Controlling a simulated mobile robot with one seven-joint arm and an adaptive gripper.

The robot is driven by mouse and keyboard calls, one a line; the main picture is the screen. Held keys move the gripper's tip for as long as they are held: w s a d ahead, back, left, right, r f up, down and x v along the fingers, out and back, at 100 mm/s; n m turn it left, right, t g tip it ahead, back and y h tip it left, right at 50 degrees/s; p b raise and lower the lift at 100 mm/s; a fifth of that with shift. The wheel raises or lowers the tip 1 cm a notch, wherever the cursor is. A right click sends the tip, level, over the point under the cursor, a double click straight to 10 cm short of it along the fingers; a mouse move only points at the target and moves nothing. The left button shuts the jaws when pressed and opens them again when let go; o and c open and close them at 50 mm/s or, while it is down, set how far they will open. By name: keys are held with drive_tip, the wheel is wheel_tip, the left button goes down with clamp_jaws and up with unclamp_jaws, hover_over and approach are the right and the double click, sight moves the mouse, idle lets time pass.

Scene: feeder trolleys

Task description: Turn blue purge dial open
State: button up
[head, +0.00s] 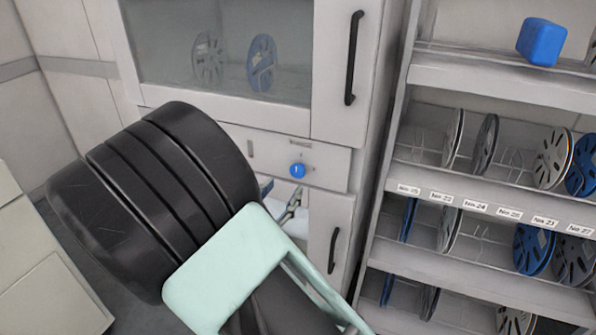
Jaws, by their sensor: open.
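The blue purge dial (297,170) is a small round knob with a pale mark on its face. It sits on the light grey panel (325,165) between the upper and lower doors of the cabinet. My gripper (292,204) shows only in part, as small grey fingers just below the dial, beyond my mint-green arm part. The fingers look apart and empty, and I see no contact with the dial. The rest of the gripper is hidden by my arm.
The cabinet's upper glass door (220,50) has a black handle (354,58); the lower door has another (333,250). My black arm link fills the left foreground.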

sight(296, 171)
drive_tip(key=x, duration=0.8)
drive_tip(key=shift+w+d, duration=0.1)
drive_tip(key=shift+w, duration=0.15)
drive_tip(key=c, duration=1.1)
